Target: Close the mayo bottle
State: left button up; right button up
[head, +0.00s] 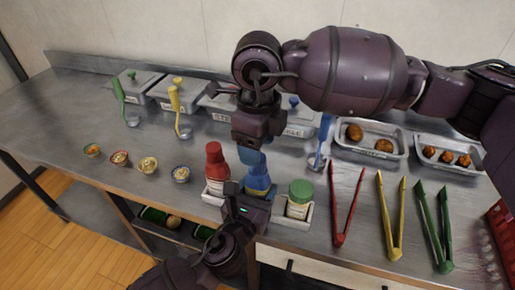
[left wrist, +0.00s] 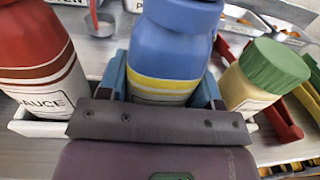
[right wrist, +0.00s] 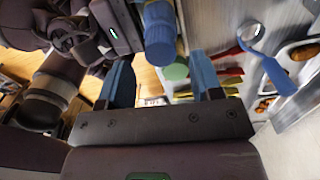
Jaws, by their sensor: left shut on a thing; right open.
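A blue bottle (head: 258,180) with a blue top and a yellow band stands in the middle of the condiment holder (head: 213,199). It also shows in the left wrist view (left wrist: 172,55). My left gripper (head: 244,194) is shut on its body from the front, one finger on each side. My right gripper (head: 252,160) is open and empty, just above the blue bottle's top. In the right wrist view the blue top (right wrist: 161,52) shows beyond its fingers. A red bottle (head: 215,162) labelled SAUCE and a cream bottle with a green lid (head: 300,192) stand on either side. I cannot read which is mayo.
Red (head: 345,205), yellow (head: 391,220) and green (head: 434,230) tongs lie to the right. Behind are food trays (head: 371,153) and lidded containers with ladles. Several small sauce cups (head: 148,166) stand at left. The left counter is mostly clear.

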jog(key=shift+c, duration=0.3)
jog(key=shift+w+r, duration=0.3)
jog(key=shift+r, duration=0.45)
jog(key=shift+r+n, duration=0.35)
jog(key=shift+n, duration=0.15)
jog(key=n, duration=0.2)
jog(key=shift+r+n, duration=0.35)
jog(key=shift+n, duration=0.05)
jog(key=n, duration=0.5)
jog(key=shift+s+r+n, duration=0.15)
jog(key=shift+r+n, duration=0.1)
jog(key=shift+n, duration=0.05)
jog(key=n, duration=0.5)
jog(key=shift+s+n, duration=0.15)
jog(key=shift+n, duration=0.15)
jog(key=shift+f, duration=4)
